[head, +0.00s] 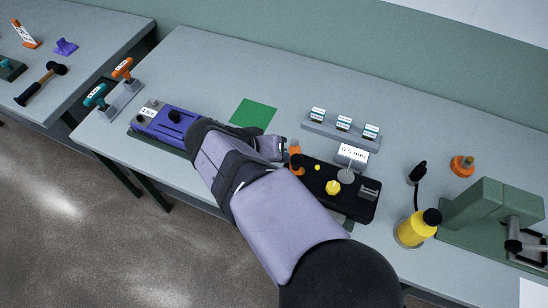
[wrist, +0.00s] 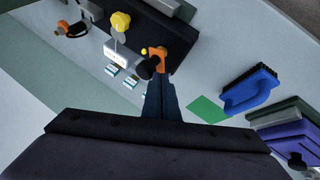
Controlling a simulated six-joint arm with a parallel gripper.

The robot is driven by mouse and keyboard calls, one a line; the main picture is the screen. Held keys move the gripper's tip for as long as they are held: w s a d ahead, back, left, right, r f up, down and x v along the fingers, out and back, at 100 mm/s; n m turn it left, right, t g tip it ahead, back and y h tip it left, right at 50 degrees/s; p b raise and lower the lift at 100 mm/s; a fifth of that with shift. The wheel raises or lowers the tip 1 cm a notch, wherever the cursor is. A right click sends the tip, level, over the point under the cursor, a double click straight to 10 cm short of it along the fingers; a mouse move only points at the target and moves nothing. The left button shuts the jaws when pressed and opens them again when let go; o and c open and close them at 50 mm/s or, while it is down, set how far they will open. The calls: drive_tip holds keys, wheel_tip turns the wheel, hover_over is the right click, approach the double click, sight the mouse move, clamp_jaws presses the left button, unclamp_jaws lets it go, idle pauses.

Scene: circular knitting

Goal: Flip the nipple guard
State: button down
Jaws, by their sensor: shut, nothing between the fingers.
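A small orange part (head: 295,159) stands at the left end of a black panel (head: 352,205). It looks like the nipple guard, though I cannot be sure; whether it is up or down is unclear. In the wrist view the orange part (wrist: 158,54) is right beyond my fingertips, beside a black rounded piece (wrist: 147,68). My gripper (wrist: 158,82) is shut and empty, with its tips very close to the orange part; I cannot tell if they touch. In the head view my gripper (head: 283,148) is just left of it, and my arm hides the panel's near-left side.
The panel carries a yellow knob (head: 333,187) and a white label plate (head: 351,155). A rack of labelled blocks (head: 341,130) is behind. A yellow bottle (head: 413,232) and a green machine (head: 484,207) stand right. A blue-purple unit (head: 168,122) and green square (head: 254,112) lie left.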

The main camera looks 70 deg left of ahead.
drive_tip(key=w+n+y+b, duration=0.1)
drive_tip(key=b, duration=0.1)
drive_tip(key=d+n+b, duration=0.1)
drive_tip(key=shift+w+d+n+g+y+b, duration=0.3)
drive_tip(key=shift+w+n+g+y+b, duration=0.05)
drive_tip(key=shift+n+g+y, duration=0.05)
drive_tip(key=b+v, duration=0.2)
drive_tip(key=v, duration=0.5)
idle(0.3)
drive_tip(key=shift+s+r, duration=0.1)
idle(0.4)
